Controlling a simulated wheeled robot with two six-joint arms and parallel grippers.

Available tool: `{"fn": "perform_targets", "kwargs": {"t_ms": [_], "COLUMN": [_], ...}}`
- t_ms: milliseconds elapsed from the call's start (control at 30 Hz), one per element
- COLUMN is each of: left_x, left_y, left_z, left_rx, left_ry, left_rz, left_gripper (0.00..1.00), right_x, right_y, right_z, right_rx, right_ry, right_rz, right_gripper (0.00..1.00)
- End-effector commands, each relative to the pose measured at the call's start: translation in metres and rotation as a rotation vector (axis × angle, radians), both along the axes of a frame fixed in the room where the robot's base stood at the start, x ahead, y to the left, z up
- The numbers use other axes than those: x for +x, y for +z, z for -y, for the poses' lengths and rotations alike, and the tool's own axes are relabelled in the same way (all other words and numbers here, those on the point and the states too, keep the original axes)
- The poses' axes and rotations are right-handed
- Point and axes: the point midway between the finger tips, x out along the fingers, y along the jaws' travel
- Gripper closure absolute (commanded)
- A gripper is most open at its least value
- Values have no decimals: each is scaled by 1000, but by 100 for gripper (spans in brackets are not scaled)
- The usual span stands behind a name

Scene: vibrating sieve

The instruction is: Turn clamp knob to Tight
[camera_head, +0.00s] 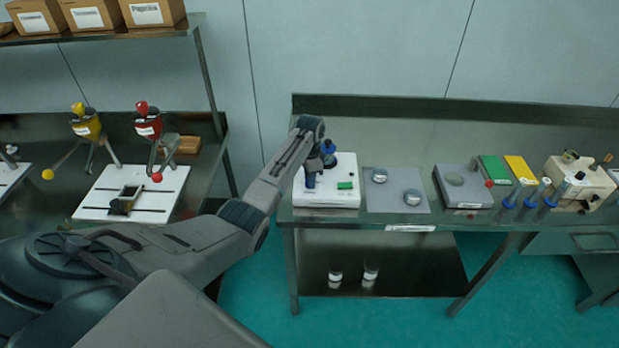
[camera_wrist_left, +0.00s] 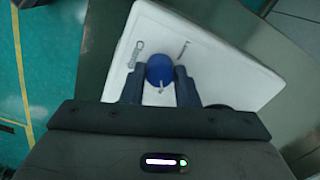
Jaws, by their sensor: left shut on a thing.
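The vibrating sieve is a white machine (camera_head: 345,196) at the left end of the steel bench. The blue clamp knob (camera_wrist_left: 160,70) lies between my left fingers in the left wrist view, on the white top with the printed word "Clamp" beside it and a second, unreadable label further right. A small pale pointer shows at the knob's lower edge. My left gripper (camera_wrist_left: 160,88) is shut on the knob, one finger on each side. In the head view my left gripper (camera_head: 312,178) reaches down onto the machine's left side; the knob is hidden there. My right gripper is out of view.
A green button (camera_head: 345,186) is on the machine's front. To the right are a grey mat (camera_head: 397,204) with two metal dishes, a grey scale (camera_head: 464,187), green and yellow boxes, and a beige device (camera_head: 582,184). Two small jars stand on the lower shelf.

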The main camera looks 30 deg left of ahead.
Motion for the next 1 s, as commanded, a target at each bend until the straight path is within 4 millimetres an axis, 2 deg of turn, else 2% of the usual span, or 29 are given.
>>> {"fn": "perform_targets", "kwargs": {"t_ms": [300,767,800,900,1000], "left_x": [2,2,2,1,1], "left_y": [2,2,2,1,1], "left_z": [0,0,0,0,0], "left_rx": [1,0,0,0,0], "left_ry": [-93,-106,-106,-105,-105], "left_rz": [6,5,5,4,3], "left_gripper": [95,95,68,51,51], "right_x": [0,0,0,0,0], "right_y": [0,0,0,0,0], "right_z": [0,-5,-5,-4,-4], "right_rx": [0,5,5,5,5], "right_ry": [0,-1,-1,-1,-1], "right_rz": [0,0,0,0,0], "right_gripper": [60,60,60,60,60]}}
